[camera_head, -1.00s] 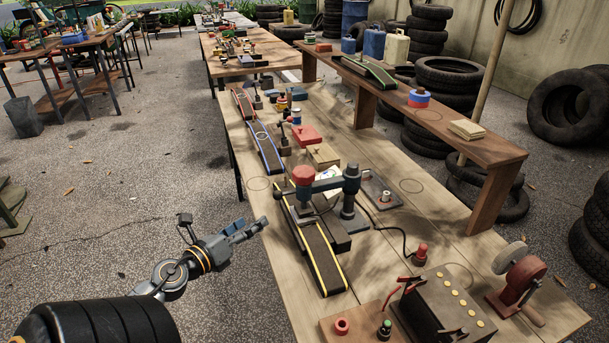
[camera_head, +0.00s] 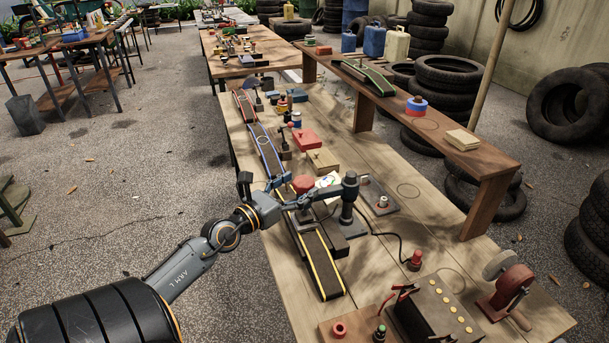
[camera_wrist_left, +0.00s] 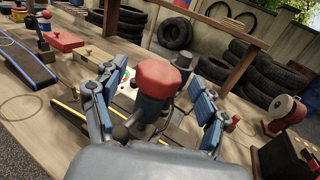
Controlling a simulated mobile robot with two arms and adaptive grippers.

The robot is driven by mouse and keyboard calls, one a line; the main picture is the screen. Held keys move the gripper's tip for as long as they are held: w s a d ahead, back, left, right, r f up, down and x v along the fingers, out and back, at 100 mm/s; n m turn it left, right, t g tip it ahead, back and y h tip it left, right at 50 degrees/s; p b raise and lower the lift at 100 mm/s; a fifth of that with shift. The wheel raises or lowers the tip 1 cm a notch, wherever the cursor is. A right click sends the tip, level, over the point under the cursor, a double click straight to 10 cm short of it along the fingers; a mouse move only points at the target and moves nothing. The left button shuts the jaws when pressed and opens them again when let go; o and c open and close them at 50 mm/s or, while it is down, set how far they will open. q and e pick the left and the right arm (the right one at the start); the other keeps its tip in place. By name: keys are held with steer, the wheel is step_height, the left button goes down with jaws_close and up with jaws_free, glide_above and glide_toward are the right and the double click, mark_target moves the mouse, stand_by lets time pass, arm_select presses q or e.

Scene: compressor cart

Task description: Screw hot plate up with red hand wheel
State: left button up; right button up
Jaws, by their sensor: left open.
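The red hand wheel (camera_head: 304,182) tops a dark press-like device with a column (camera_head: 347,203) and side arm on the workbench. My left gripper (camera_head: 291,192) is open at the wheel, with its blue-grey fingers partly in front of it. In the left wrist view, the hand wheel (camera_wrist_left: 158,77) stands between the two spread fingers, with a visible gap on the right. A grey plate (camera_head: 303,219) under the device's arm, over the yellow-edged belt (camera_head: 322,262), may be the hot plate; the gripper partly hides this area. My right gripper is not in view.
A black cable runs from the device to a red-topped part (camera_head: 415,261). A dark box with yellow buttons (camera_head: 447,310) and a red grinder (camera_head: 507,291) stand at the near right. A raised wooden shelf (camera_head: 455,150) runs along the far side.

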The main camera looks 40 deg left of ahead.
arm_select(q)
steer(key=shift+w, duration=1.35)
steer(key=shift+c, duration=0.2)
